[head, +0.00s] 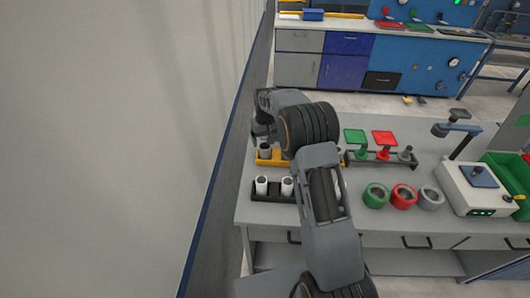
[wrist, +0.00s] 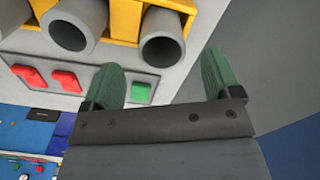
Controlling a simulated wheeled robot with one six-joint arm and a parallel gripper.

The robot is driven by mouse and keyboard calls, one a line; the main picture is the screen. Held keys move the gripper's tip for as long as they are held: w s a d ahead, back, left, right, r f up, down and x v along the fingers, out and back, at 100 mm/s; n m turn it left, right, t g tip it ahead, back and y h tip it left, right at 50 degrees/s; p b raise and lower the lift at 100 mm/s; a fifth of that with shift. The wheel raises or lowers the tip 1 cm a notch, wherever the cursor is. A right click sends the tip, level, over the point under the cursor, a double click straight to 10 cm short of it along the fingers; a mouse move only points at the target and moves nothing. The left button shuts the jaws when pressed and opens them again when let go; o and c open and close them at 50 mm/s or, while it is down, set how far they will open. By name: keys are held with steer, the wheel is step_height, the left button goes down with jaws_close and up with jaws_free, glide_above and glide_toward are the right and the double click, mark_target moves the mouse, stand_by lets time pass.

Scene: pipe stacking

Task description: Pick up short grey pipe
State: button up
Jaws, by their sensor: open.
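The left grey pipe (wrist: 80,14) lies left of my gripper's fingers. The right grey pipe (wrist: 166,22) is ahead of the gap between them. My gripper (wrist: 161,64) is open and empty, its green fingers spread apart. In the head view one grey pipe (head: 265,150) shows in the yellow holder (head: 268,162); my arm hides the rest of that holder. I cannot tell the pipes' lengths apart.
A black holder (head: 270,197) with white pipes stands in front of the yellow one. Green, red and grey rings (head: 403,197) and a rack of coloured parts (head: 383,158) lie to the right on the workbench (head: 425,226). A wall (head: 212,110) runs close on the left.

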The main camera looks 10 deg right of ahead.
mark_target(265, 147)
steer(key=shift+w+a+f+p, duration=0.1)
steer(key=shift+f+p, duration=0.55)
steer(key=shift+f, duration=2.25)
steer(key=shift+c, duration=0.2)
steer(key=c, duration=1)
steer(key=shift+r, duration=0.1)
steer(key=shift+r, duration=0.5)
steer(key=w+d+r, duration=0.2)
steer(key=d+r, duration=0.2)
steer(key=w+d+r, duration=0.2)
steer(key=d+r, duration=0.2)
steer(key=w+d+r, duration=0.2)
steer(key=d+r, duration=0.1)
steer(key=d, duration=0.1)
steer(key=shift+w+d+r, duration=0.15)
steer(key=shift+d+r, duration=0.1)
steer(key=shift+r, duration=0.15)
